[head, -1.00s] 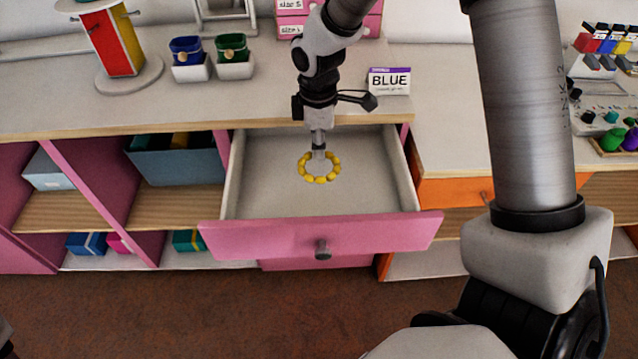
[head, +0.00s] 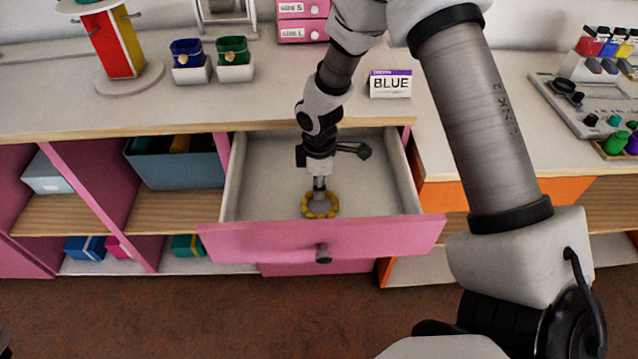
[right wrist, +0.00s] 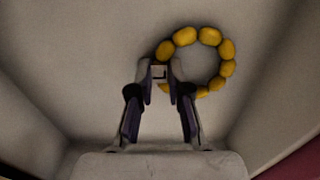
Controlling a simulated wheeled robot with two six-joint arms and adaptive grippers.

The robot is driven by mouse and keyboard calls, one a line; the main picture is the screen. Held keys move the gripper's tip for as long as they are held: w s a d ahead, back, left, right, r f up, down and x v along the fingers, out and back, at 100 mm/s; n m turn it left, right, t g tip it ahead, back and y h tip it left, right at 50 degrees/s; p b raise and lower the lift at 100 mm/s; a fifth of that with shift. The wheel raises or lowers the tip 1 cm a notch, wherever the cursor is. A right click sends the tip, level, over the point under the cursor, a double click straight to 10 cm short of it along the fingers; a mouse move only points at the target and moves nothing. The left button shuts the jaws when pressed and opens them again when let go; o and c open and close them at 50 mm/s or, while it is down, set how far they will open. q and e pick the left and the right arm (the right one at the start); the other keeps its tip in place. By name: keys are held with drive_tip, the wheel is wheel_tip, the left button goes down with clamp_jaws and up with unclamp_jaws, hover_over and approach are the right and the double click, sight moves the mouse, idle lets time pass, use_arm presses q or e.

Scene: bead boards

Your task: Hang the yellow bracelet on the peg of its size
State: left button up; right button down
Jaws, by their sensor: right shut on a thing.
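The yellow bracelet (head: 333,208), a ring of round yellow beads, is inside the open pink drawer (head: 400,230), close behind its front. My right gripper (head: 319,192) points down into the drawer and is shut on the bracelet. In the right wrist view the fingertips (right wrist: 160,76) meet at the left side of the bead ring (right wrist: 228,50). I cannot tell whether the bracelet touches the drawer floor. A red and yellow stand (head: 118,45) with small pegs is on the counter at the back left; its hidden faces cannot be seen. My left gripper is not in view.
Blue (head: 187,50) and green (head: 232,50) pouches stand on the counter. Pink size boxes (head: 302,32) are at the back, and a BLUE card (head: 390,84) stands right of them. The counter's front middle is clear.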

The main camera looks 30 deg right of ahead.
drive_tip(key=shift+f, duration=0.2)
drive_tip(key=c, duration=1.1)
unclamp_jaws()
drive_tip(key=shift+b, duration=0.35)
drive_tip(key=shift+f+b, duration=0.25)
drive_tip(key=shift+b, duration=0.3)
wheel_tip(320, 180, up, 8)
drive_tip(key=shift+s+r+p, duration=0.1)
drive_tip(key=shift+r+p, duration=0.1)
drive_tip(key=shift+p, duration=0.25)
